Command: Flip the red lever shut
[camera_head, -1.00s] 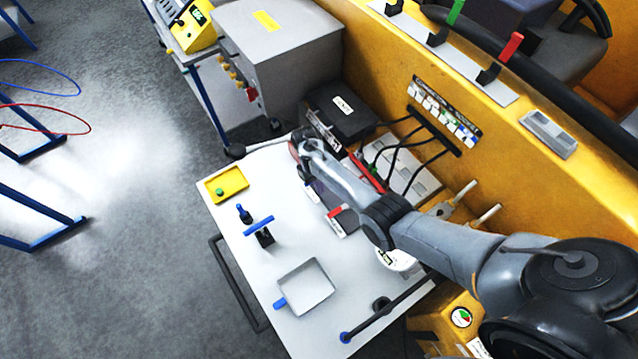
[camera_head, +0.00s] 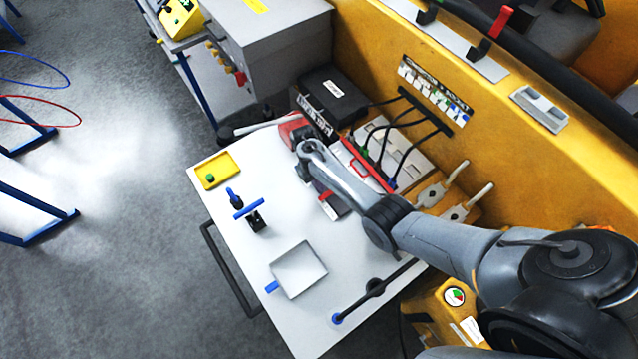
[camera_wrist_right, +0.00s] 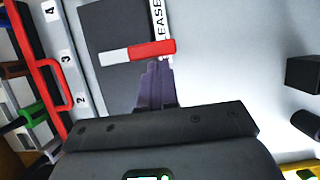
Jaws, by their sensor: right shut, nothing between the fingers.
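A red-and-white bar (camera_wrist_right: 138,52) lies across a dark grey plate in the right wrist view. My right gripper (camera_wrist_right: 157,68) is shut and empty, its fingertips close to the bar's red end. I cannot tell whether they touch. In the head view the right gripper's tips are hidden by my arm. A red handle (camera_wrist_right: 55,88) runs along a numbered panel at the left of the wrist view. The head view shows this handle (camera_head: 357,160) beside the cabled sockets. I cannot tell which red part is the lever. My left gripper is out of view.
Black cables (camera_head: 405,140) run from the sockets to the yellow wall. A black box (camera_head: 333,95) stands behind. An empty grey tray (camera_head: 299,269), a blue-handled part (camera_head: 249,208) and a yellow tray (camera_head: 217,169) are on the white table. Bare table lies between them.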

